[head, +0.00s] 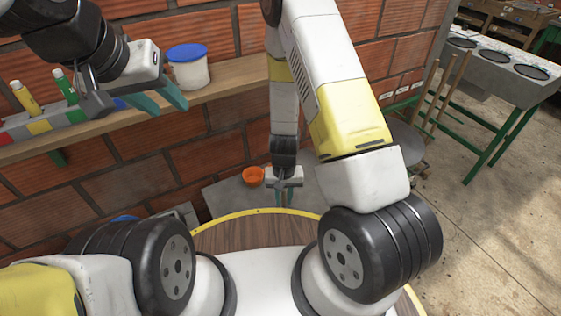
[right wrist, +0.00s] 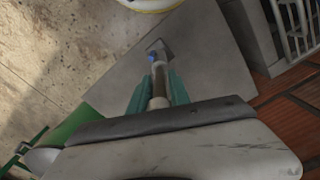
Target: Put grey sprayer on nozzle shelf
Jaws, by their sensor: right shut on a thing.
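My right gripper (right wrist: 159,84) is shut on a slim grey-brown piece (right wrist: 158,74) with a blue part and a flat grey end, which looks like the grey sprayer. In the head view my right gripper (head: 284,198) points down over a grey surface (head: 228,196), and the held piece is hard to make out. The wooden wall shelf (head: 235,77) carries a colour-marked holder (head: 40,126) with a yellow sprayer (head: 26,98) and a green sprayer (head: 65,86). My left gripper (head: 172,107) is open and empty in front of this shelf.
A white tub with a blue lid (head: 190,70) stands on the shelf. A brick wall (head: 215,125) rises behind. A grey bench (head: 500,75) with round openings stands at the right.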

